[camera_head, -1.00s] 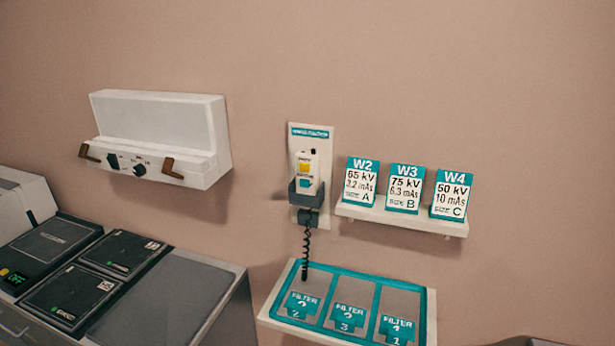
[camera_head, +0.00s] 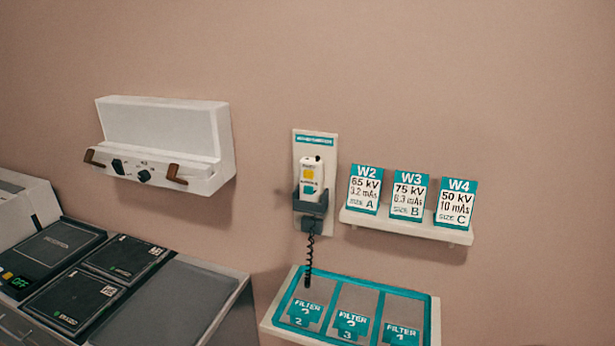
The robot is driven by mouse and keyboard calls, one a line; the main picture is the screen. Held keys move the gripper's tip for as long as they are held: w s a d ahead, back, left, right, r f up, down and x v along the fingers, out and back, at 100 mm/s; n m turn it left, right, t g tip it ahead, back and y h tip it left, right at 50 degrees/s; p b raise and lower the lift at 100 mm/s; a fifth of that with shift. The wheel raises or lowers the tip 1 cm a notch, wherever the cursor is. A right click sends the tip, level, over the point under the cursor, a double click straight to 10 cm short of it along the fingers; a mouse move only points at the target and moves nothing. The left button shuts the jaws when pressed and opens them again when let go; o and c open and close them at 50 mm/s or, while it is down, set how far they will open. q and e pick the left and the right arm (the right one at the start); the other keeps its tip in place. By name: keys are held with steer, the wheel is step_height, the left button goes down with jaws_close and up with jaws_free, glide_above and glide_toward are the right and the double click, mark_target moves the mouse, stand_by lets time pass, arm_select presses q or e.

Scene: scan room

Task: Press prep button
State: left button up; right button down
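A white hand switch (camera_head: 311,176) sits upright in a dark holder (camera_head: 311,204) on a pale wall plate (camera_head: 328,150) with a teal label strip. A yellow button (camera_head: 308,174) shows on its front, with a small teal marking below it. A small dark knob is on top of the switch. Its lettering is too small to read, so I cannot tell which part is the prep button. A black coiled cord (camera_head: 308,262) hangs below. Neither of my grippers is in view.
Cards W2, W3 and W4 (camera_head: 409,194) stand on a small wall shelf (camera_head: 380,219) to the right. A filter tray (camera_head: 434,318) is below. A white wall box (camera_head: 222,150) hangs at left, above a counter (camera_head: 222,325) with dark panels.

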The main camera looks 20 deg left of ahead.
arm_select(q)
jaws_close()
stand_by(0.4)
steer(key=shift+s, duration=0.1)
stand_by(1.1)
